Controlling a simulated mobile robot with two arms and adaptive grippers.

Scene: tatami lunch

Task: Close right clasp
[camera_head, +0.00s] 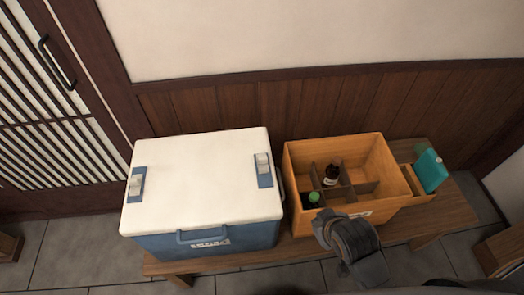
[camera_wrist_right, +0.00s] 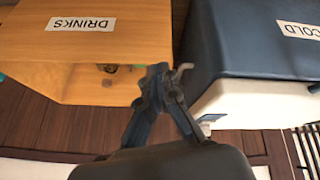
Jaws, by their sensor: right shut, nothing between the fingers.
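The cooler (camera_head: 205,181) has a blue body and a white lid, which is down on the body. The right clasp (camera_head: 263,171) is a blue plate with a pale lever near the lid's right edge. The left clasp (camera_head: 136,184) looks alike near the left edge. Whether either lever is latched is too small to tell. My right gripper (camera_head: 325,222) is shut and empty at the wooden box's front, right of the cooler and apart from the right clasp. In the right wrist view its fingers (camera_wrist_right: 160,76) lie between box and cooler. My left gripper is not in view.
The wooden drinks box (camera_head: 376,212) holds bottles in dividers and stands right of the cooler on a wooden bench (camera_head: 440,212). A teal bottle (camera_head: 431,170) is in a side holder. A wall is behind; space above the lid is clear.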

